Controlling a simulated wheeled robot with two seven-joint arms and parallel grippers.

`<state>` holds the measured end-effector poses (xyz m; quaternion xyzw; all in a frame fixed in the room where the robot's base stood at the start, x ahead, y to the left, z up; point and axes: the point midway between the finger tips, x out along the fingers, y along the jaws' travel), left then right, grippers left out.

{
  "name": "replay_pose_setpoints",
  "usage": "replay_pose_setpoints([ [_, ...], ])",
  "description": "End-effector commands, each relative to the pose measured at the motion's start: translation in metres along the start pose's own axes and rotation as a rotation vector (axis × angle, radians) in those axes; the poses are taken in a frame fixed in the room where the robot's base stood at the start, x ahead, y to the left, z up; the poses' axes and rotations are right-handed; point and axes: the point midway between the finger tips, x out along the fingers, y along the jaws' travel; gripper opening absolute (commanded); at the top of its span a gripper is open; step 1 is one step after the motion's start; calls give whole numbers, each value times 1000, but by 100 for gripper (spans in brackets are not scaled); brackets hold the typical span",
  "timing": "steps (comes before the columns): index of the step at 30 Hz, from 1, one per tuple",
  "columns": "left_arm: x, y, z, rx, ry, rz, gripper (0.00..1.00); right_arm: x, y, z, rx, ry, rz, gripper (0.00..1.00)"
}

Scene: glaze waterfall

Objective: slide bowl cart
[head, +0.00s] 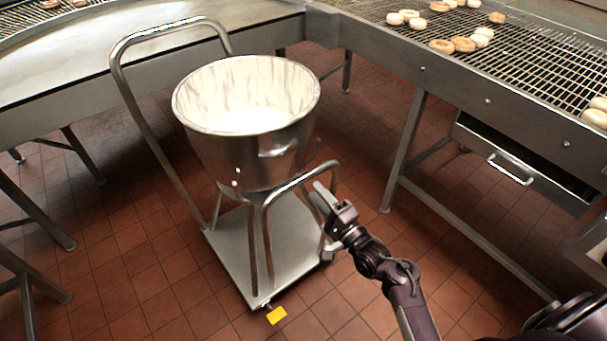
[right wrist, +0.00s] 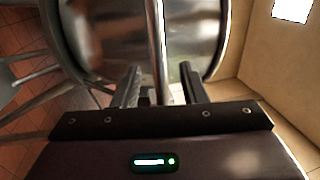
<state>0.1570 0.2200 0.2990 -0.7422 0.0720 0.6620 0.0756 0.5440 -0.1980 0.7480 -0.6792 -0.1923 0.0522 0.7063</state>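The bowl cart (head: 228,262) is a flat metal platform on the tiled floor, with a tall rail handle (head: 150,130) on its far left side and a lower rail handle (head: 266,222) on its near right side. A large steel bowl (head: 250,160) with whitish contents sits on the cart's stand. My right gripper (head: 323,200) is at the right leg of the lower handle. In the right wrist view its two fingers (right wrist: 160,80) are apart, with a vertical metal bar (right wrist: 155,35) lined up between them. Whether they touch the bar is unclear. My left gripper is not in view.
A conveyor table (head: 480,100) with several doughnuts on a wire grid stands at right, with a drawer (head: 510,168) below. A curved metal table (head: 70,75) is behind left. A yellow tab (head: 277,315) sticks out at the cart's near edge. Bare floor lies in front.

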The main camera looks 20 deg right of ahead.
Motion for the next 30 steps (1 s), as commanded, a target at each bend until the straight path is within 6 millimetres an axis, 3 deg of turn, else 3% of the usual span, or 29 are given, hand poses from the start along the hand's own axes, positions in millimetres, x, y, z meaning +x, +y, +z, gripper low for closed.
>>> replay_pose_setpoints([
  [10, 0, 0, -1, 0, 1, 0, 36, 54, 1, 0, -1, 1, 3, 39],
  [22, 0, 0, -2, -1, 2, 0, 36, 65, 2, 0, -3, 1, 5, 39],
  [30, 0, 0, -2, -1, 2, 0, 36, 65, 2, 0, -3, 1, 6, 6],
])
